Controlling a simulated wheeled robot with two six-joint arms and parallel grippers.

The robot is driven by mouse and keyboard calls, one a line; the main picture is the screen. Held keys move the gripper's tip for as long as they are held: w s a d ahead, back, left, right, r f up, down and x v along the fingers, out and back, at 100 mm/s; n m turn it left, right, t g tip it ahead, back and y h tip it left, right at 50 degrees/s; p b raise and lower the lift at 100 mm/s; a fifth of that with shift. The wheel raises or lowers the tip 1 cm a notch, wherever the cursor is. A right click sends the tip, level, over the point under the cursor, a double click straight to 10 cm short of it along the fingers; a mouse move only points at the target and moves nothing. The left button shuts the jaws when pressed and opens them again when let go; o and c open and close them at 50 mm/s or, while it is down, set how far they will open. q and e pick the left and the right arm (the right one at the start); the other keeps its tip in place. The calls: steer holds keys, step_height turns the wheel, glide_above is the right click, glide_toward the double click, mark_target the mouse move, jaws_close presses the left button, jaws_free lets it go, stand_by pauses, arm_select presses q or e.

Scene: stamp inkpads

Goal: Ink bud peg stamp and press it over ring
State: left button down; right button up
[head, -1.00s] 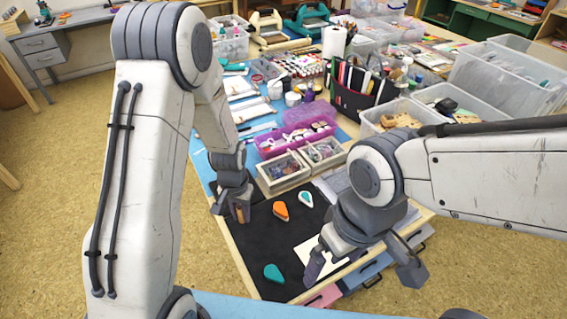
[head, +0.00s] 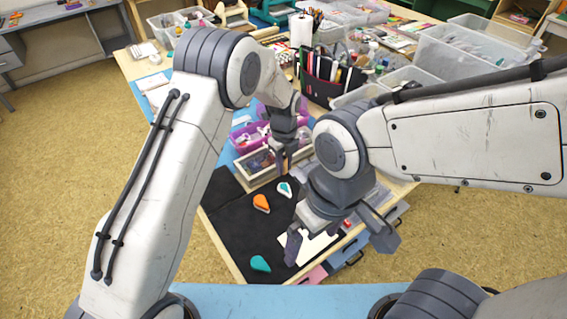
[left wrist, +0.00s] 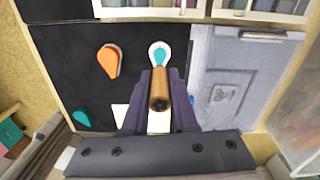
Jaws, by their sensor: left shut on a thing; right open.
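My left gripper (head: 285,165) is shut on a wooden peg stamp (left wrist: 160,92), seen end-on between the dark fingers in the left wrist view. It is over the far part of the black mat, close to a drop-shaped white-and-teal inkpad (head: 284,189); I cannot tell whether the peg touches it. This pad also shows just beyond the peg in the left wrist view (left wrist: 159,52). An orange inkpad (head: 261,203) and a teal inkpad (head: 260,263) lie on the mat. My right gripper (head: 338,243) is open and empty above a white card (head: 310,247), hiding part of it. No ring print is discernible.
The black mat (head: 228,222) has bare room on its left. A wooden divided box (head: 262,170) and a purple case (head: 248,135) stand beyond it. A grey case (left wrist: 238,75) lies right of the mat in the left wrist view. A tool caddy (head: 335,75) stands farther back.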

mark_target(284, 186)
arm_select(q)
steer(key=shift+f+b, duration=2.3)
steer(key=shift+f, duration=0.75)
steer(key=shift+f, duration=0.4)
steer(key=shift+f, duration=0.15)
steer(key=shift+r+p, duration=0.35)
steer(key=shift+r, duration=0.3)
steer(key=shift+r+p, duration=2.1)
steer(key=shift+r, duration=0.75)
